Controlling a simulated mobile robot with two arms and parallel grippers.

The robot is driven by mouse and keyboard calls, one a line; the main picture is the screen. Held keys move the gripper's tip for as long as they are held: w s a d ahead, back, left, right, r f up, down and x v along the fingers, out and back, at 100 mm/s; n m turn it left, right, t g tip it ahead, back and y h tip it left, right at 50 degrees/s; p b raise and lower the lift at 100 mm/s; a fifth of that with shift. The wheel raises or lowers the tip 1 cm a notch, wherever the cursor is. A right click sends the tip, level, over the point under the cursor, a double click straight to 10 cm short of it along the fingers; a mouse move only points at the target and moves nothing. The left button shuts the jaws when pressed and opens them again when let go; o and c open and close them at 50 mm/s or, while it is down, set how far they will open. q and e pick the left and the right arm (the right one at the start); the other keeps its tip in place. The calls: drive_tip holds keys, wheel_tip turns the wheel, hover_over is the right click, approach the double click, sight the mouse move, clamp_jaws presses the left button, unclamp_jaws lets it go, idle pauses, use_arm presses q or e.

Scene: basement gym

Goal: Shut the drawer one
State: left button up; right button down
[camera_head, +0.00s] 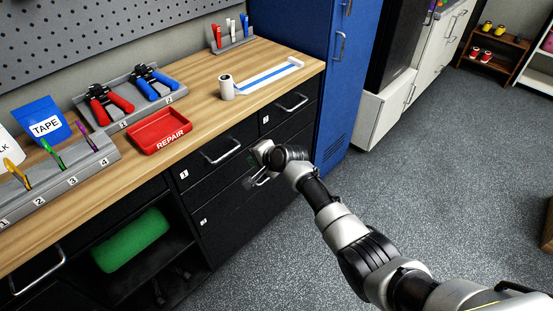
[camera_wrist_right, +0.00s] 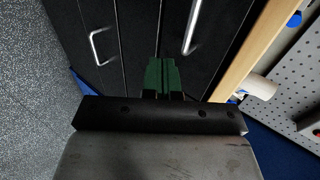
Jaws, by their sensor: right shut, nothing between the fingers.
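Drawer one (camera_head: 195,170) is a black drawer front with a white label and a metal bar handle (camera_head: 222,151), just under the wooden worktop. Its front looks about flush with its neighbours; I cannot tell whether a small gap is left. My right gripper (camera_head: 257,158) is at the cabinet front, right of and slightly below that handle, partly hidden by its own wrist. In the right wrist view its green fingers (camera_wrist_right: 161,76) are together and empty, pointing at the black drawer fronts (camera_wrist_right: 140,30); contact is unclear. My left gripper is out of view.
A lower drawer (camera_head: 225,215) and another upper drawer (camera_head: 280,115) adjoin. The worktop (camera_head: 205,85) holds a red repair tray (camera_head: 160,131), a white roll (camera_head: 226,87) and tool racks. A blue locker (camera_head: 335,80) stands to the right. The grey floor (camera_head: 430,170) is clear.

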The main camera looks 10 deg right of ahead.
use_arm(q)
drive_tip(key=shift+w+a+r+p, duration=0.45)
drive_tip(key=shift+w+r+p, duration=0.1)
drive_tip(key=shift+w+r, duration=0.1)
use_arm(e)
drive_tip(key=v, duration=0.6)
drive_tip(key=shift+s+r, duration=0.25)
